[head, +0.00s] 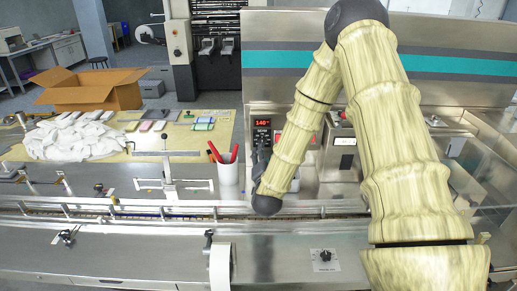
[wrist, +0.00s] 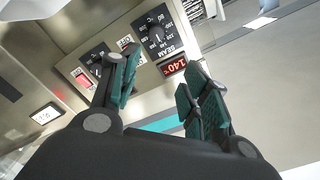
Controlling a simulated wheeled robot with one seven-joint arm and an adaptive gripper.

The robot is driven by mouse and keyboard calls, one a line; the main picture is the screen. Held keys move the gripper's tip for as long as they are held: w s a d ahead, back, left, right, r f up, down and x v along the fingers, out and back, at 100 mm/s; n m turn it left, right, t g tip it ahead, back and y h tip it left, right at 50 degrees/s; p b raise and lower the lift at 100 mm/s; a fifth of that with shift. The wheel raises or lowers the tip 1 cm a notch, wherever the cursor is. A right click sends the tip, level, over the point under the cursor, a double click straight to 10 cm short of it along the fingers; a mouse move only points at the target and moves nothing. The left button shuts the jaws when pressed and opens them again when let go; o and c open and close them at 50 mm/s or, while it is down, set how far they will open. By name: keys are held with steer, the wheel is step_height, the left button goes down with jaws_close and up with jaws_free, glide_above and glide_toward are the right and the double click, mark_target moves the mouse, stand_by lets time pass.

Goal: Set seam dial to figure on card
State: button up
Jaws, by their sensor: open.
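The seam dial (wrist: 157,36) is a dark knob on a black scale plate marked SEAM, on the steel control panel. Its exact setting is too small to read. A red display (wrist: 172,67) beside it reads 140 °C; it also shows in the head view (head: 262,122). My gripper (wrist: 161,77) is open and empty, its green-padded fingers apart below the seam dial and not around it. I cannot make out a card with a readable figure.
A second dial (wrist: 97,56) and a lit red switch (wrist: 82,79) sit left of the seam dial. A white cup of red-handled tools (head: 228,173) stands left of my gripper. The guide rails (head: 110,212) run along the front. A cardboard box (head: 92,92) is at the back left.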

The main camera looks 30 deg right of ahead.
steer(key=f+p+x, duration=0.2)
steer(key=x, duration=0.9)
steer(key=shift+w+p, duration=0.35)
steer(key=shift+p, duration=0.05)
steer(key=shift+f, duration=0.1)
steer(key=c, duration=1)
